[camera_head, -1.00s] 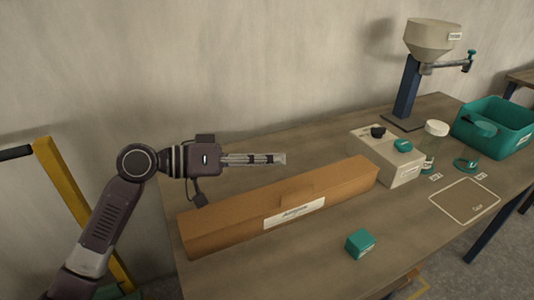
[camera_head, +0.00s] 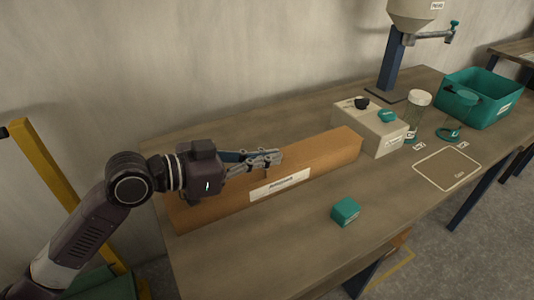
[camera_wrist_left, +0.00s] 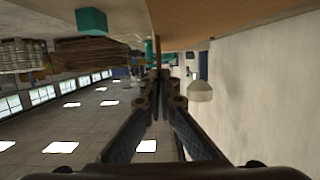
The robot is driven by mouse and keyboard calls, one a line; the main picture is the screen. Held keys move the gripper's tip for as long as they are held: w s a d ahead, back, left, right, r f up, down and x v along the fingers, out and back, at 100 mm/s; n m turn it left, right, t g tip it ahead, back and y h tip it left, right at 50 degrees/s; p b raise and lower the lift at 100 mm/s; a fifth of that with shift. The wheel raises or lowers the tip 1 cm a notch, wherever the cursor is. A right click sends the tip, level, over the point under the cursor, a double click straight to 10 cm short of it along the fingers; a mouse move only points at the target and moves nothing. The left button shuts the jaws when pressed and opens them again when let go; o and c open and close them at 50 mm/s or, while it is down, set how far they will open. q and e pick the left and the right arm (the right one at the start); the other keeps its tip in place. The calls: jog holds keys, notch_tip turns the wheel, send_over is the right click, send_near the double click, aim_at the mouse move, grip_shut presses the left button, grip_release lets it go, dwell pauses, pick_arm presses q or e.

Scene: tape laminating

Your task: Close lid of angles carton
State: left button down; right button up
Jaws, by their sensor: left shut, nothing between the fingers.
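The angles carton (camera_head: 325,155) is a long brown cardboard box lying on the table, with a white label on its front side. Its top looks flat and closed along the visible right part; the left part is hidden by my gripper. My left gripper (camera_head: 272,160) is shut and empty, in front of or over the middle of the carton; I cannot tell whether it touches. In the left wrist view its fingers (camera_wrist_left: 158,85) are together with nothing between them, and a brown surface lies along the top of that view. My right gripper is not in view.
A teal block (camera_head: 345,211) lies in front of the carton. A beige box (camera_head: 371,128) with knobs stands beyond its right end, near clear jars (camera_head: 417,112), a hopper stand (camera_head: 391,65) and a teal bin (camera_head: 476,100).

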pick_arm(q)
jog(key=shift+f, duration=0.1)
jog(key=shift+s+a, duration=0.1)
dwell(0.5)
jog(key=shift+s+a, duration=0.15)
jog(key=shift+a, duration=0.15)
jog(key=v, duration=0.9)
jog(key=shift+s+a, duration=0.15)
jog(key=shift+s, duration=0.1)
jog(key=shift+s+a+r, duration=0.35)
jog(key=shift+s+a, duration=0.05)
jog(key=shift+a, duration=0.15)
